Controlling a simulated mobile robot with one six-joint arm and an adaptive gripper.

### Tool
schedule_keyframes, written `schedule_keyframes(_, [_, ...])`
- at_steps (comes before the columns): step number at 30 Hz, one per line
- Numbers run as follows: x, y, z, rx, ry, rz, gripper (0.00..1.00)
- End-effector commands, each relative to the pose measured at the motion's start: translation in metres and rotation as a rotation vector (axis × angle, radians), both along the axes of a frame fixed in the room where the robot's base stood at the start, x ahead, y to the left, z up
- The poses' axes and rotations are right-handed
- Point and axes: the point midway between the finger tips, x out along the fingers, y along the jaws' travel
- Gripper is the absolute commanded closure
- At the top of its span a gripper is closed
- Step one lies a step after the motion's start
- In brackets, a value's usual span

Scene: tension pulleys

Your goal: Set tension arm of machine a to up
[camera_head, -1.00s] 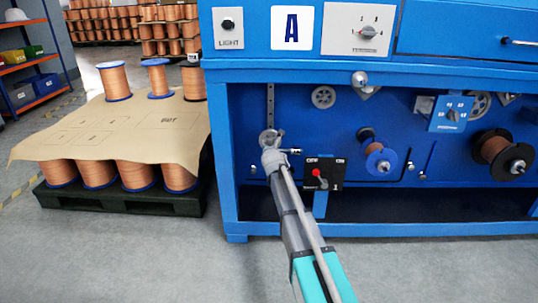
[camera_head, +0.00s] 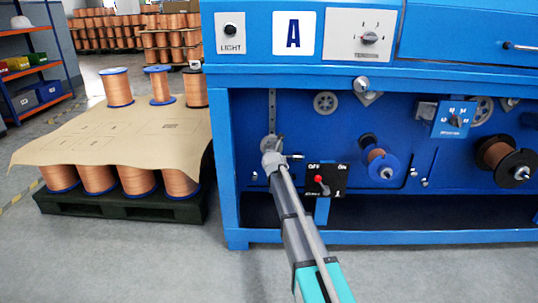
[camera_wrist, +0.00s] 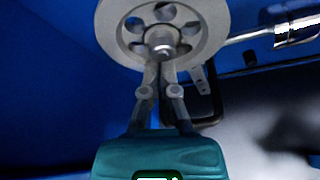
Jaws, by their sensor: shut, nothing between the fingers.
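Machine A (camera_head: 293,33) is the blue machine marked with a letter A. In the wrist view a grey pulley wheel (camera_wrist: 118,22) with round holes fills the top middle. My gripper (camera_wrist: 161,66) is shut with nothing between its fingers. Its fingertips are at the lower edge of the wheel's hub, and I cannot tell whether they touch it. In the head view my arm reaches to a grey round part under a vertical slotted rail (camera_head: 272,105). My wrist hides most of that part, so the tension arm's angle is unclear.
A switch box with a red lever (camera_head: 326,180) sits just right of my wrist. A blue-rimmed spool (camera_head: 380,164) and a dark copper spool (camera_head: 503,161) are farther right. A chrome rod (camera_wrist: 297,30) lies right of the wheel. A pallet (camera_head: 120,207) of copper spools stands left.

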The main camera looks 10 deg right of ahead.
Motion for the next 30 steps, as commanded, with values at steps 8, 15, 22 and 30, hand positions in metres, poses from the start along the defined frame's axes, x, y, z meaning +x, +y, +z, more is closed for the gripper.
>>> schedule_keyframes(8, [0.0, 0.0, 0.023, 0.0, -0.001, 0.0, 1.0])
schedule_keyframes(15, [0.0, 0.0, 0.044, -0.001, -0.002, 0.0, 1.0])
schedule_keyframes(22, [0.001, -0.001, 0.063, -0.001, -0.003, 0.0, 1.0])
schedule_keyframes(30, [0.001, -0.001, 0.086, -0.001, -0.004, 0.0, 1.0])
